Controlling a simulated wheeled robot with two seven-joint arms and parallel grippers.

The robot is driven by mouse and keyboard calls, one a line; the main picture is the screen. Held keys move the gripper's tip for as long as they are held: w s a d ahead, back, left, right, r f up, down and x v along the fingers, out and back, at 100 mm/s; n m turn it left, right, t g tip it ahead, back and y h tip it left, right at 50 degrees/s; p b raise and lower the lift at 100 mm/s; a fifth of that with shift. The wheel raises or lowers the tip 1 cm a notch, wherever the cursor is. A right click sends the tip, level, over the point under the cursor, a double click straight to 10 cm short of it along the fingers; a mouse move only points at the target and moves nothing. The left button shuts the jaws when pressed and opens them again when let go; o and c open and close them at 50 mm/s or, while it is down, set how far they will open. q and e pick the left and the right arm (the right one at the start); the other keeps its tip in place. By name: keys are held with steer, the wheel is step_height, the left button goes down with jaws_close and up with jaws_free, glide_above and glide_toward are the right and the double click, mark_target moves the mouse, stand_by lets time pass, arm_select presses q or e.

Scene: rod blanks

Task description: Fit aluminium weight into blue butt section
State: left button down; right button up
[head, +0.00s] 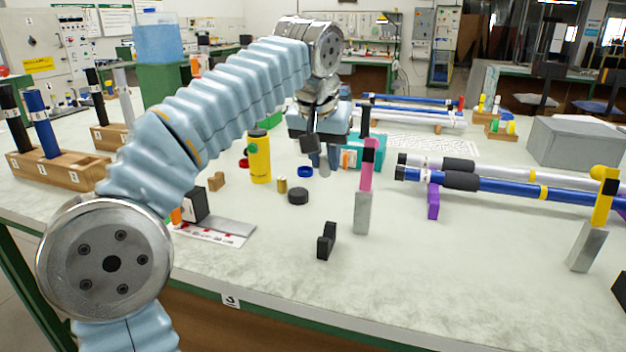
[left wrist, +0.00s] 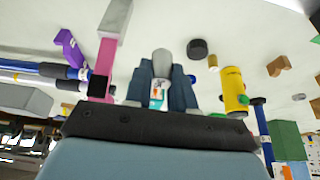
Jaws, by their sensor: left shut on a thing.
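My left gripper (head: 322,165) hangs over the middle of the table. It is shut on a grey metal cylinder, the aluminium weight (left wrist: 162,60), whose rounded end stands out between the two dark fingers in the left wrist view. In the head view the weight (head: 325,171) is small and its tip points down, above the tabletop. A blue tube (head: 40,124) stands upright in a wooden block (head: 62,168) at the far left. A long blue rod (head: 520,188) with a black grip lies at the right. I cannot tell which blue piece is the butt section. My right gripper is not in view.
A yellow bottle (head: 260,158), a brass cylinder (head: 282,186), a black disc (head: 298,196) and a black bracket (head: 326,241) stand near the gripper. A pink and grey post (head: 364,195) and a purple support (head: 433,203) stand right.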

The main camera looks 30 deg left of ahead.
arm_select(q)
steer(key=w+a+f, duration=0.1)
steer(key=w+f, duration=0.1)
steer(key=w, duration=0.1)
steer(key=w+a+f, duration=0.2)
steer(key=w+f, duration=0.1)
steer(key=w, duration=0.1)
steer(key=w+a+f+p, duration=0.1)
steer(key=w+a+f, duration=0.1)
steer(key=w+f, duration=0.1)
steer(key=shift+w+a+f, duration=0.1)
steer(key=shift+w, duration=0.05)
steer(key=shift+w+a+f, duration=0.1)
steer(key=shift+w+f, duration=0.05)
steer(key=shift+f, duration=0.1)
steer(key=shift+w+a+f, duration=0.1)
steer(key=shift+w+f, duration=0.05)
steer(key=shift+f, duration=0.8)
steer(key=shift+w+f, duration=0.1)
steer(key=shift+f, duration=0.8)
steer(key=c, duration=1)
jaws_free()
steer(key=shift+o, duration=0.2)
